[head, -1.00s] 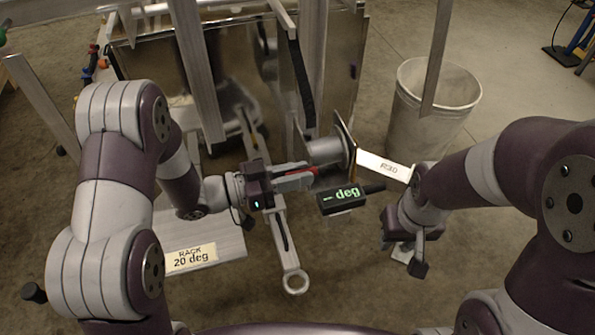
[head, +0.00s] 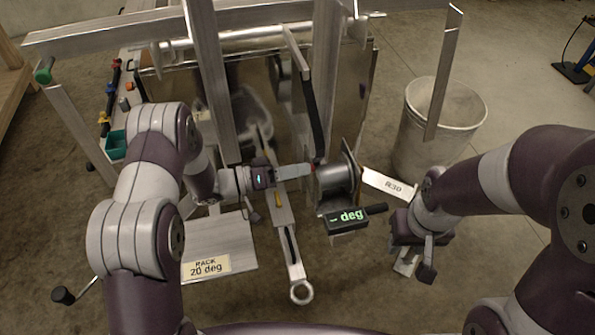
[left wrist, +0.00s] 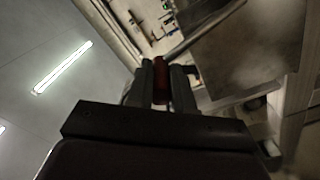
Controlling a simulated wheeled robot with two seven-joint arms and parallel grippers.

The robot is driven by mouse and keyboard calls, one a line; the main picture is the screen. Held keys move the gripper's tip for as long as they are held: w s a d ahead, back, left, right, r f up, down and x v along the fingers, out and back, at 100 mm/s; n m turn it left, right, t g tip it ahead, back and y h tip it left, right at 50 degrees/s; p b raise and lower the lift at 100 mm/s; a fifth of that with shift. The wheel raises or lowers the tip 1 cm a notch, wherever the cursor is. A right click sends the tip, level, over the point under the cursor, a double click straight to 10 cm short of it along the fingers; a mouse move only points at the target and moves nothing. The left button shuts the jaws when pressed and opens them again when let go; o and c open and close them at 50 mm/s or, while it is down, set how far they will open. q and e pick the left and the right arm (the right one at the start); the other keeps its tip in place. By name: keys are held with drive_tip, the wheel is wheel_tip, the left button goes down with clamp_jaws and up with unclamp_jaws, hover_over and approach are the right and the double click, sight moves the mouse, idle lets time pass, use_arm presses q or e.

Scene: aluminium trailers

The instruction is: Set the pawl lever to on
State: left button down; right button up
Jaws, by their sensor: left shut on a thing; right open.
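A red grip, apparently the pawl lever (head: 313,163), shows as a small red tip beside the winch drum (head: 334,180) in the head view. My left gripper (head: 306,170) is at the drum's left side, shut on this red piece. The left wrist view shows the red piece (left wrist: 161,84) clamped between both fingers. The rest of the lever is hidden, and I cannot tell its on or off position. My right gripper (head: 413,250) is open and empty, pointing down to the right of the drum, apart from the lever.
A dark "deg" readout (head: 347,219) sits below the drum. A white R30 plate (head: 390,184) reaches toward my right arm. A plate labelled RACK 20 deg (head: 222,242), a ringed bar (head: 299,291) and upright trailer beams (head: 210,80) are close by. A bin (head: 455,108) stands right.

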use_arm(q)
drive_tip(key=shift+w+f, duration=0.1)
drive_tip(key=shift+w, duration=0.2)
idle(0.4)
drive_tip(key=c, duration=1.1)
unclamp_jaws()
drive_tip(key=shift+o, duration=0.4)
drive_tip(key=shift+w+d, duration=0.1)
drive_tip(key=shift+w, duration=0.05)
drive_tip(key=b+v, duration=0.1)
drive_tip(key=v, duration=1.1)
drive_tip(key=shift+a, duration=0.4)
